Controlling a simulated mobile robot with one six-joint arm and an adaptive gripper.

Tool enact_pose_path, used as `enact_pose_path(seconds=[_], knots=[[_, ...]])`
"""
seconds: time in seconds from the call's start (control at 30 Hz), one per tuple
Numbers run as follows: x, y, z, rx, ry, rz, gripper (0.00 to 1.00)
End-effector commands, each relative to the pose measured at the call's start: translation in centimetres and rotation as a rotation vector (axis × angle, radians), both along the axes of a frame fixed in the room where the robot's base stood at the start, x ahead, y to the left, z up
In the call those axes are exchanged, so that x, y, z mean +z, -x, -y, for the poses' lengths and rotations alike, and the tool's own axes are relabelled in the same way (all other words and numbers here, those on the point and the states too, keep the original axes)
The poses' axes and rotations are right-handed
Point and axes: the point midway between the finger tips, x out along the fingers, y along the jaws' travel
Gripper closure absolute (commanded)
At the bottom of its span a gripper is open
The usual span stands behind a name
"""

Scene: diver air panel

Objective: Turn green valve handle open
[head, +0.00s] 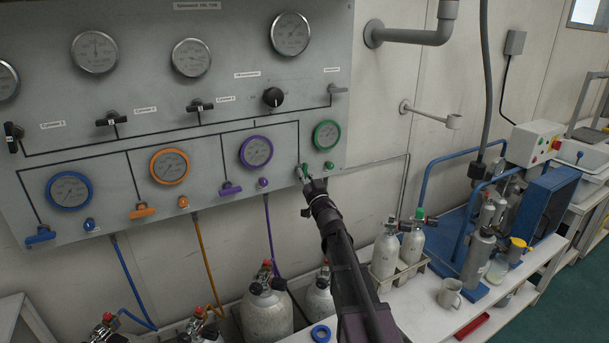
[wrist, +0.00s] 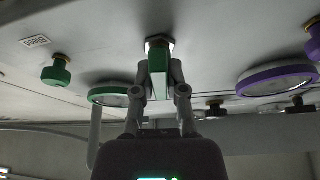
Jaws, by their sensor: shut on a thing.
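The green valve handle (head: 305,168) is on the grey panel, below and left of the green-ringed gauge (head: 326,135). In the head view it is small and partly covered by my gripper (head: 304,174); the visible part looks close to upright. In the wrist view the green handle (wrist: 158,60) sits on its stem at the panel, between my two fingers. My gripper (wrist: 160,82) is shut on the handle, with a finger on each side. The green round knob (wrist: 56,72) is apart from my fingers in the wrist view.
The purple handle (head: 230,188), orange handle (head: 143,210) and blue handle (head: 40,234) lie left along the panel. The purple knob (head: 263,183) is nearest on that side. Below are a large cylinder (head: 267,307) and small cylinders (head: 386,253) on a bench.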

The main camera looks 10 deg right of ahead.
Motion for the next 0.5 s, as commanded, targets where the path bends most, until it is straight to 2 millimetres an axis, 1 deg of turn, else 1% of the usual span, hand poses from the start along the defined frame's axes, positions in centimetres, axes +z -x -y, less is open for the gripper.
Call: enact_pose_path(seconds=[0.2, 0.23, 0.27, 0.3, 0.33, 0.5], knots=[[0.07, -0.14, 0.0, 0.002, -0.002, 0.001, 1.0], [0.07, -0.14, 0.0, 0.001, -0.002, 0.0, 0.74], [0.07, -0.14, 0.0, 0.001, -0.002, 0.0, 0.65], [0.06, -0.13, 0.0, 0.001, -0.002, 0.0, 0.53], [0.05, -0.12, 0.0, 0.001, -0.002, 0.0, 0.48], [0.03, -0.07, 0.01, 0.001, -0.002, 0.0, 0.48]])
